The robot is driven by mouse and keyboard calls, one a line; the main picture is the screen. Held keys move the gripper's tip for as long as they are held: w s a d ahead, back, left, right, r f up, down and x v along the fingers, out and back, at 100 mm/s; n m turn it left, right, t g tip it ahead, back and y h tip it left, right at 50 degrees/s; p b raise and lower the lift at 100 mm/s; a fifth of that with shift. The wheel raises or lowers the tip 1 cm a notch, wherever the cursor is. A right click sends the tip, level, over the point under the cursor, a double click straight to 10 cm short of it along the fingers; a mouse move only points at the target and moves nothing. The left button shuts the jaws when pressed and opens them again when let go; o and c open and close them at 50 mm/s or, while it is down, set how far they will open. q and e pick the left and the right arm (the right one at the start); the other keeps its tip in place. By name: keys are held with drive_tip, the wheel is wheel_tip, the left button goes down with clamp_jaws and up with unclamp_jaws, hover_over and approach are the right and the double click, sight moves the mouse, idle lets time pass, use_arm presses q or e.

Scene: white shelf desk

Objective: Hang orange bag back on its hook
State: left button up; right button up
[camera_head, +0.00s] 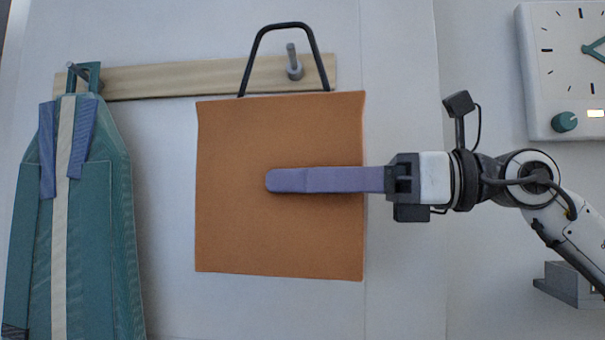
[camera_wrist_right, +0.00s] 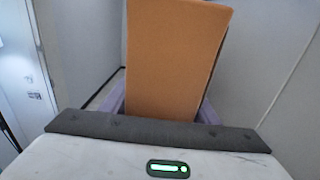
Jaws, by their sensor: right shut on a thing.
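The orange bag (camera_head: 235,235) hangs upright and flat in the head view, its black handle (camera_head: 262,50) standing up above it. My right gripper (camera_head: 275,181) comes in from the right with its purple fingers shut on the bag. In the right wrist view the bag (camera_wrist_right: 175,60) sits between the two fingers. The metal hook (camera_head: 293,62) on the wooden rail (camera_head: 180,78) shows inside the handle's loop, below its top bar and right of centre. I cannot tell the depth between handle and hook. My left gripper is not in view.
A teal bag (camera_head: 105,220) hangs from the left hook (camera_head: 75,72) on the rail, apart from the orange bag. A white clock panel (camera_head: 545,95) is at the upper right. A grey bracket (camera_head: 568,285) is at the lower right. The wall below the orange bag is clear.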

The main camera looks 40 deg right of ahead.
drive_tip(key=shift+w+d+f+p, duration=0.2)
drive_tip(key=shift+w+d+p, duration=0.15)
drive_tip(key=shift+w+d, duration=0.45)
drive_tip(key=shift+w+d+f+p, duration=0.2)
drive_tip(key=shift+w+d+p, duration=0.1)
drive_tip(key=shift+w+d, duration=0.45)
drive_tip(key=shift+d+f, duration=0.15)
drive_tip(key=o, duration=1.5)
drive_tip(key=shift+s, duration=0.1)
